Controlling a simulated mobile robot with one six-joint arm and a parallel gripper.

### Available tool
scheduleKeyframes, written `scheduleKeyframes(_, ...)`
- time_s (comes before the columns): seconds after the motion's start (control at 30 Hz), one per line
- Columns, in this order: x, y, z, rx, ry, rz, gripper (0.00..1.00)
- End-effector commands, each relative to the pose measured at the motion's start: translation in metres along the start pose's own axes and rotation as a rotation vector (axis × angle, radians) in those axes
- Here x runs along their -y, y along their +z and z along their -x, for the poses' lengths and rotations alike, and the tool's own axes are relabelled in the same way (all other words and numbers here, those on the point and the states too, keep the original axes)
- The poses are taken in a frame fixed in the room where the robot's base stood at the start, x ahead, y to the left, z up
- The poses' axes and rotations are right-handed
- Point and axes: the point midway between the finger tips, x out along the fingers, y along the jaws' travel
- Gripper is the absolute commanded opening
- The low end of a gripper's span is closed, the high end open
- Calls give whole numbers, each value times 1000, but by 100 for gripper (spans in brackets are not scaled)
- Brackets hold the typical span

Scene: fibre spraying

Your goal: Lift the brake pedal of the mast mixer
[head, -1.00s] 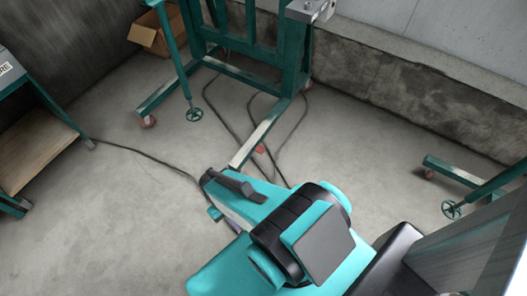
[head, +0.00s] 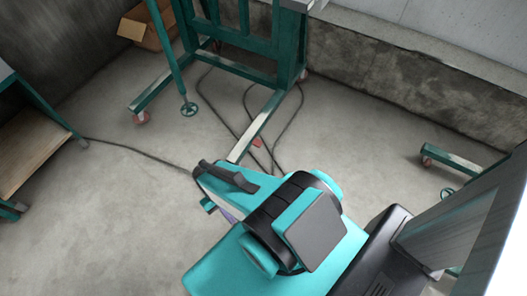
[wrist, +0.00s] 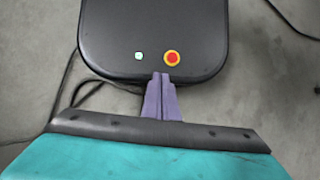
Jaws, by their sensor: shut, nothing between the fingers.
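The mast mixer's green steel frame (head: 240,68) stands at the top centre of the head view, with legs on red casters. A small red part (head: 257,142) sits at the near end of its right leg. It may be the brake pedal, but it is too small to tell. My gripper (wrist: 161,76) shows in the wrist view as two purple fingers pressed together, shut and empty. In the head view my arm mostly hides it, with only a bit of purple showing below the arm. It is apart from the frame, on the near side of the leg.
Black cables (head: 232,112) lie on the floor around the frame's right leg. A wooden-shelved table (head: 40,160) stands at the left and a cardboard box (head: 145,28) at the back. Another green leg (head: 452,160) is at the right. Concrete floor at centre left is clear apart from a cable.

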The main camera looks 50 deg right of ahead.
Motion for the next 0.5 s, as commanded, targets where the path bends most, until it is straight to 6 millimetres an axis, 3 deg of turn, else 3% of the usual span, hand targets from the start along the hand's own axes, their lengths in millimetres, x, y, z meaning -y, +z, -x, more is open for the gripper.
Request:
scheduleKeyframes(0.2, -5, -41, -34, 7, -152, -174, 0)
scheduleKeyframes(0.5, -14, -107, -69, 26, -433, -483, 0)
